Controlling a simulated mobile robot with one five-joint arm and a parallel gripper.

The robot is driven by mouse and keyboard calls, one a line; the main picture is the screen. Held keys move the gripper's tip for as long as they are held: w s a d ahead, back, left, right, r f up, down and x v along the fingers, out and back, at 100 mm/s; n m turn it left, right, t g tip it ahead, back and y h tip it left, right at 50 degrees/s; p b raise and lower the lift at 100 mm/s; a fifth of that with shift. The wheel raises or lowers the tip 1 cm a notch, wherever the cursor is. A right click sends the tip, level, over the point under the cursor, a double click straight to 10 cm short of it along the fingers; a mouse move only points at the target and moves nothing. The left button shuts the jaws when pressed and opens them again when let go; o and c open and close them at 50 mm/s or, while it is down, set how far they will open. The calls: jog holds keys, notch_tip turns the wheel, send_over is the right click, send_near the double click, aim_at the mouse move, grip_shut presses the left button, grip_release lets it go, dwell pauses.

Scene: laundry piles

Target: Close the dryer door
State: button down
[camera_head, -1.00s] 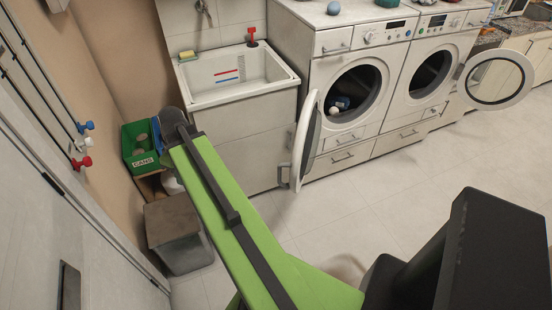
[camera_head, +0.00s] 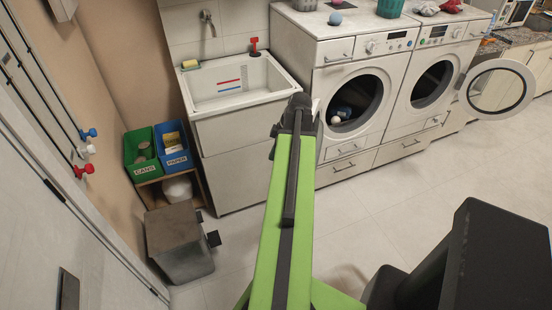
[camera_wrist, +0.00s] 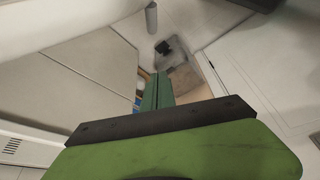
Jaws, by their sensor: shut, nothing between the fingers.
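Two white front-loading machines stand side by side in the head view, and I cannot tell by label which is the dryer. The left machine (camera_head: 338,165) has an open drum with a dark blue and a pale item inside. Its door is almost wholly hidden behind the end of my arm; only a pale sliver shows. The right machine (camera_head: 447,82) has its round glass door (camera_head: 528,92) swung wide open to the right. My gripper (camera_wrist: 157,92) shows green in the wrist view, shut and empty. In the head view my arm's end is in front of the left machine's left edge.
A sink cabinet (camera_head: 238,165) stands left of the machines. Green (camera_head: 142,155) and blue (camera_head: 173,147) bins sit on a low shelf, with a grey bin (camera_head: 178,245) in front. The floor (camera_head: 385,220) before the machines is clear.

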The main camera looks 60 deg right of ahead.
notch_tip(320, 180, down, 8)
jog(key=s+b, duration=0.1)
jog(key=b, duration=0.5)
jog(key=shift+d+b, duration=0.25)
jog(key=shift+b, duration=0.15)
jog(key=shift+s, duration=0.15)
